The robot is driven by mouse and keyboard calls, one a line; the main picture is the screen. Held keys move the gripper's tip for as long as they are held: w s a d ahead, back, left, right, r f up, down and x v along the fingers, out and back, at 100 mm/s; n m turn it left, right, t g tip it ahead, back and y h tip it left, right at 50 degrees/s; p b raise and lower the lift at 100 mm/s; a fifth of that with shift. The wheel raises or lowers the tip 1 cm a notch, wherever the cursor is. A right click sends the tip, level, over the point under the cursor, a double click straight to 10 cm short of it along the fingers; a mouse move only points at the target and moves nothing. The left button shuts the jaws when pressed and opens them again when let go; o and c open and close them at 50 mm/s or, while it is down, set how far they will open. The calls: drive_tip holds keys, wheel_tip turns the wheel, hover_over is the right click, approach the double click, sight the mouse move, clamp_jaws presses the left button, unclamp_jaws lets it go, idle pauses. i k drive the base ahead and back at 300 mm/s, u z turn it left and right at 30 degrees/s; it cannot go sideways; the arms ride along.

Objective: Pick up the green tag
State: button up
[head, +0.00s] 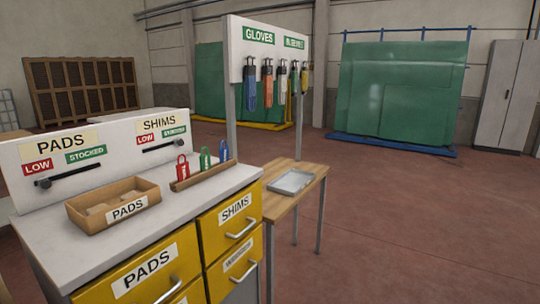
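A green tag (205,158) stands upright in a narrow wooden rack (196,179) on the cabinet top. It is between a red tag (182,169) on its left and a blue tag (224,152) on its right. The rack's front edge hides its lower end. My gripper is not in view.
A cardboard box marked PADS (88,216) stands left of the rack on the white top (50,248). Behind is a panel (110,149) with two slider bars. To the right, a wooden table (275,204) holds a shallow grey tray (276,188). Open floor (430,220) lies further right.

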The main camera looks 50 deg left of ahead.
sight(205, 161)
drive_tip(key=u, duration=0.2)
drive_tip(key=i, duration=1.75)
drive_tip(key=u, duration=1.1)
drive_tip(key=i, duration=0.9)
drive_tip(key=u, duration=1.65)
drive_tip(key=i, duration=0.75)
drive_tip(key=u, duration=0.55)
